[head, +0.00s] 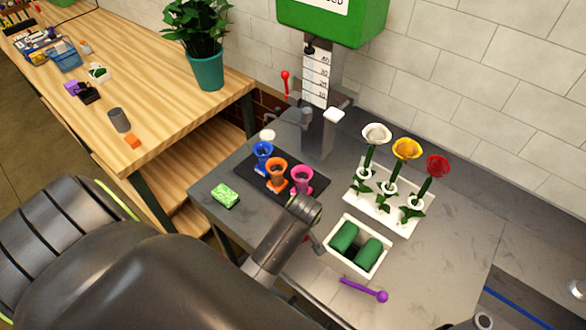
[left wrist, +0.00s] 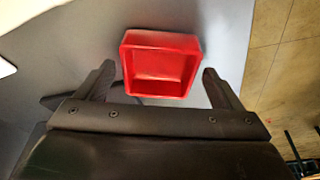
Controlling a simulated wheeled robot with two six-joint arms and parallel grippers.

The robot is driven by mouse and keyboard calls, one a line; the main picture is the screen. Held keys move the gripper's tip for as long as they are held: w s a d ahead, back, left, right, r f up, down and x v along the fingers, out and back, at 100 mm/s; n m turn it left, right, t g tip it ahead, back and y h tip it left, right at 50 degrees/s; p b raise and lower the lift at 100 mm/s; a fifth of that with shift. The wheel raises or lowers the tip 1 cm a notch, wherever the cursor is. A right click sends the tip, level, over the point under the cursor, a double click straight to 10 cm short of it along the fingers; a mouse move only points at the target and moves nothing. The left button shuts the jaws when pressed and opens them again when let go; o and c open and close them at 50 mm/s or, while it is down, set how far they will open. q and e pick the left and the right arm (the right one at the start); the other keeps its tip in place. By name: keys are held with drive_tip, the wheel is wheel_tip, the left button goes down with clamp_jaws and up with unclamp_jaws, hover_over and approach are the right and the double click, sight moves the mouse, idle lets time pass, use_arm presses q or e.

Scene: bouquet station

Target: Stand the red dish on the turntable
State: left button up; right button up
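The red dish (left wrist: 162,66) is a square, deep-walled, empty dish in the left wrist view, lying on a grey surface. My left gripper (left wrist: 157,82) is open, with one finger on each side of the dish's near part. Small gaps seem to show between the fingers and its walls. In the head view my own arm covers this gripper; a small reddish bit (head: 314,244) shows beside the arm, and I cannot tell whether it is the dish. I cannot make out a turntable in either view. My right gripper is not in view.
The grey table (head: 440,250) holds a white flower rack (head: 395,213), a white tray (head: 378,264) with green blocks, a purple tool (head: 365,290), a green sponge (head: 225,196) and a black mat (head: 252,182) with colored cups. A wooden bench (head: 160,90) stands left.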

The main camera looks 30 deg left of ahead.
use_arm(q)
drive_tip(key=shift+s, duration=0.1)
drive_tip(key=shift+c, duration=1.2)
drive_tip(key=shift+f, duration=0.1)
drive_tip(key=c, duration=0.7)
drive_tip(key=shift+c, duration=1.1)
